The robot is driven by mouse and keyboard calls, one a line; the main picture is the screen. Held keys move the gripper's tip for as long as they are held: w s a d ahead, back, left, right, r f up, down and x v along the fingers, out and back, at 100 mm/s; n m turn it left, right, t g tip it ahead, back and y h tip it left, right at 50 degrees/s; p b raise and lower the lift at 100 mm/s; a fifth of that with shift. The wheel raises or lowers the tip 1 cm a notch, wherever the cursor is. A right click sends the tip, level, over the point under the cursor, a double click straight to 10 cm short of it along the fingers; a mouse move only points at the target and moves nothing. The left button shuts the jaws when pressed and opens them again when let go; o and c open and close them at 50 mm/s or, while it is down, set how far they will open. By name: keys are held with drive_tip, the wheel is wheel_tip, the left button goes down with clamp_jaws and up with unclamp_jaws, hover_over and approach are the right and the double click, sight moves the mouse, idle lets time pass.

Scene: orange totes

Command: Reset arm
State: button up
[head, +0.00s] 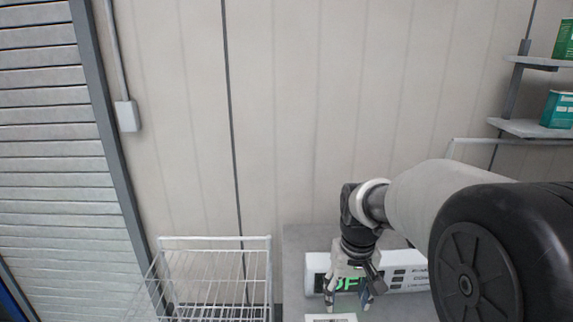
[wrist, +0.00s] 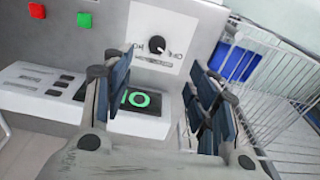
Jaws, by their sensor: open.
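My gripper (head: 350,300) points down in the head view, with its fingers in front of a white device that has a lit green display. In the wrist view my gripper (wrist: 160,115) is open, its two dark-padded fingers apart with nothing between them. The green display (wrist: 137,99) shows behind that gap. My arm reaches in from the right side of the head view.
A white device (head: 405,279) sits on a grey surface (head: 298,245) below the arm. A white wire rack (head: 215,238) stands to the left. Shelves (head: 535,128) with green containers are at upper right. The wrist view shows red (wrist: 37,10) and green (wrist: 84,19) buttons and a black knob (wrist: 157,45).

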drive_tip(key=s+r+t, duration=0.2)
drive_tip(key=s+r, duration=0.1)
drive_tip(key=s, duration=0.8)
drive_tip(key=s+r+t, duration=0.1)
drive_tip(key=s+r, duration=0.3)
drive_tip(key=s, duration=0.8)
drive_tip(key=shift+s+r+t, duration=0.25)
drive_tip(key=shift+s+t, duration=0.05)
drive_tip(key=shift+t, duration=0.1)
drive_tip(key=shift+c, duration=0.5)
